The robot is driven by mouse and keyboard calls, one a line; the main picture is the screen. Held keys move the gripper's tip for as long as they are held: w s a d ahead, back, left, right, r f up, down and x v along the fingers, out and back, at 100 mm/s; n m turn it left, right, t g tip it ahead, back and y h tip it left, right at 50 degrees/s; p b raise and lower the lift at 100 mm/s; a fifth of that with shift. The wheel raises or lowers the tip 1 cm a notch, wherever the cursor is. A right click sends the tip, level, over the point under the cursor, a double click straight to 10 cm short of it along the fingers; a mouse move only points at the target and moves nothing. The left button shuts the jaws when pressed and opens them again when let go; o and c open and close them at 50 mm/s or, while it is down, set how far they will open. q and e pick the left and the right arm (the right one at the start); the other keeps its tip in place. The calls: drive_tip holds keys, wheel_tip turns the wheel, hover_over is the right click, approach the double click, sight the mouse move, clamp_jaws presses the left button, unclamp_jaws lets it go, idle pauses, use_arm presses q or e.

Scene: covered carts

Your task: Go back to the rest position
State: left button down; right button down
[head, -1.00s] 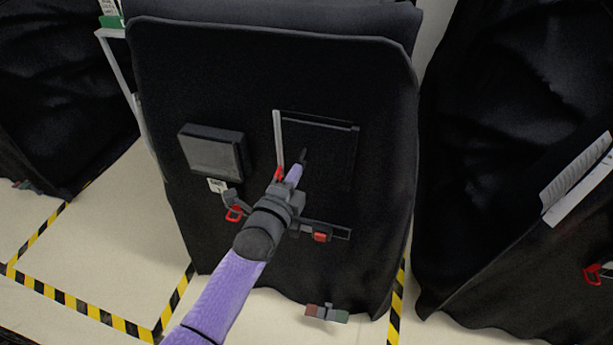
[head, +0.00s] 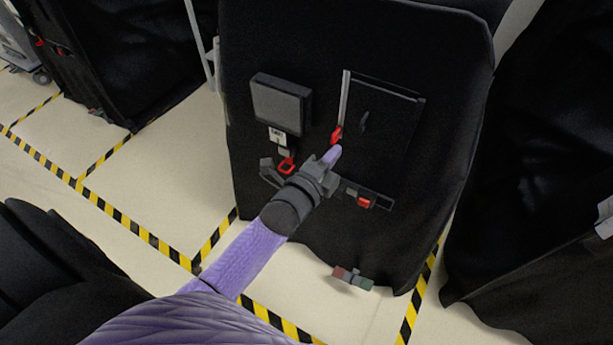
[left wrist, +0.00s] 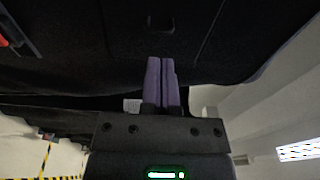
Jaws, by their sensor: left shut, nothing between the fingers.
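My left gripper (head: 332,157) reaches in from the lower left in the head view, in front of a black covered cart (head: 300,45). Its purple fingers are shut and hold nothing; they also show pressed together in the left wrist view (left wrist: 161,85). The fingertips appear just below a red latch (head: 337,134) at the foot of a pale upright strip; whether they touch the cover cannot be told. My right gripper is not in view.
The cart front carries a grey box (head: 281,104), a red buckle (head: 287,166), another red clip (head: 364,202) and a low pedal-like piece (head: 352,279). Other covered carts stand left (head: 120,60) and right (head: 540,150). Yellow-black tape (head: 130,228) marks the pale floor, clear at left.

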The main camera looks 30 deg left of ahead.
use_arm(q)
drive_tip(key=s+a+p, duration=0.1)
drive_tip(key=s, duration=0.6)
drive_tip(key=s+f+n+g, duration=0.4)
drive_tip(key=f, duration=0.6)
drive_tip(key=s+f+n+g, duration=0.3)
drive_tip(key=s+f, duration=0.2)
drive_tip(key=f, duration=0.4)
drive_tip(key=s+f+n+g, duration=0.4)
drive_tip(key=s+f+g, duration=0.1)
drive_tip(key=s, duration=0.7)
drive_tip(key=s+f+n+g+y, duration=0.1)
drive_tip(key=s+f+n+g, duration=0.4)
drive_tip(key=s+f, duration=0.3)
drive_tip(key=s, duration=0.4)
drive_tip(key=shift+s+d+b, duration=0.4)
drive_tip(key=shift+w, duration=0.1)
drive_tip(key=shift+f, duration=0.1)
